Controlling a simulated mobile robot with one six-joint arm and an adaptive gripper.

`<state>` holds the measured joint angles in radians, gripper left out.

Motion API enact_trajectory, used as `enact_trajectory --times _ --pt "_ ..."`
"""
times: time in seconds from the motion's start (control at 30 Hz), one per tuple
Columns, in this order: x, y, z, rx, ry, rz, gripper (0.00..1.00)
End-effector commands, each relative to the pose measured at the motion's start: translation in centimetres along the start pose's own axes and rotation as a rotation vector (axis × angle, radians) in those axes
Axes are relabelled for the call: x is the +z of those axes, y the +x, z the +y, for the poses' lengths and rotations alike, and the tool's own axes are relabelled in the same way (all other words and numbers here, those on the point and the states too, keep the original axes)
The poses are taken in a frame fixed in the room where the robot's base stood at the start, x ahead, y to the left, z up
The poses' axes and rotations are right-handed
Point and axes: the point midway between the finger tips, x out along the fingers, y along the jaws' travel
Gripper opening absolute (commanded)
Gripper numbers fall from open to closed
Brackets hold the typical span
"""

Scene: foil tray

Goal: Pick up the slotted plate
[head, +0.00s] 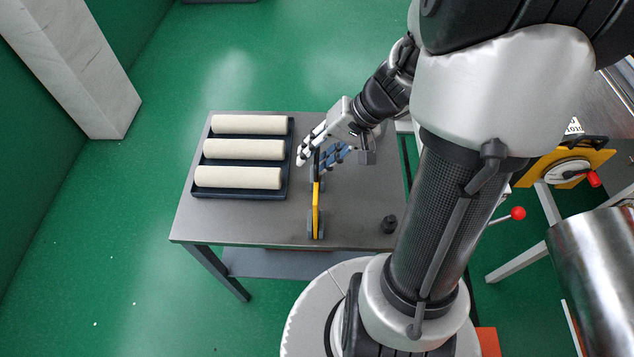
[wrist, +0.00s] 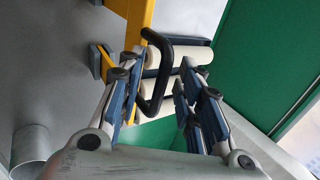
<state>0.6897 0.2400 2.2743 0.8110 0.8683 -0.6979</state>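The slotted plate appears to be the yellow plate (head: 317,197) standing upright on the grey table, seen nearly edge-on in the head view, with blue-grey supports beside its base. Its slots cannot be made out. In the wrist view the yellow plate (wrist: 139,14) is at the top, with a black loop handle (wrist: 161,80) reaching out from it. My gripper (head: 320,157) is at the plate's far end. In the wrist view my gripper (wrist: 160,72) is open, with the handle between its spread fingers. Gaps show, and no firm contact is visible.
A dark tray (head: 241,194) with three pale rolls lies on the table (head: 270,225) left of the plate. A grey cylinder (wrist: 33,146) shows in the wrist view. Yellow equipment (head: 600,158) stands farther right.

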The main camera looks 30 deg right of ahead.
Motion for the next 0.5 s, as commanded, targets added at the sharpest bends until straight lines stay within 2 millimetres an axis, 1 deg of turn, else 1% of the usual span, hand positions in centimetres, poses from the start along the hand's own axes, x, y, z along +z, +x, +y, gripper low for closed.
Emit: enact_trajectory --times 0.07,0.5 --pt "-0.01 -0.05 -0.02 0.0 0.0 0.0 0.33" --pt "-0.01 -0.07 -0.02 0.0 0.0 0.0 0.04"
